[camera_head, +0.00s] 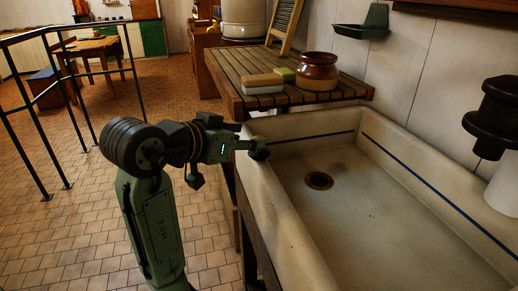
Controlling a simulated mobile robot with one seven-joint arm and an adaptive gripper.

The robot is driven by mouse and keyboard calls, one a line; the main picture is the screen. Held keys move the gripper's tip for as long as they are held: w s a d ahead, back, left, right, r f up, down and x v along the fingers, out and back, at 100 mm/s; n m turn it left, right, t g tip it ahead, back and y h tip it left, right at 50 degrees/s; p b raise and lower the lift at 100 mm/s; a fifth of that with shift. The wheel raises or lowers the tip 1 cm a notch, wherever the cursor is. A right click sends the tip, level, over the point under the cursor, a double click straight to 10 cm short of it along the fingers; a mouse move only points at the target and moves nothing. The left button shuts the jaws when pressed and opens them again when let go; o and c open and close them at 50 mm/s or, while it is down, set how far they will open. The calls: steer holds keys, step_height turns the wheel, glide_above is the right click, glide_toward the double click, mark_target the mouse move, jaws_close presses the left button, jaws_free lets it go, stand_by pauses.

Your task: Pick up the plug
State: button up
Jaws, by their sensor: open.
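My gripper (251,146) reaches from the left to the far left corner of the stone sink (256,190). It points right, low over the sink's rim, and is open. A small dark rounded shape, which looks like the plug (260,154), is at the fingertips on the rim. Fingers and plug blend together, so I cannot tell whether they touch or whether the plug is between the fingers. The drain hole (318,180) in the sink floor is uncovered.
A black fixture (495,115) juts in at right. The basin is empty; metal railings (60,110) stand at left.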

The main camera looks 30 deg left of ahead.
mark_target(259, 137)
steer(key=shift+f+p+x, duration=0.2)
steer(key=shift+p+x, duration=0.65)
steer(key=shift+x, duration=2.25)
steer(key=shift+s, duration=0.1)
steer(key=shift+c, duration=0.3)
jaws_close()
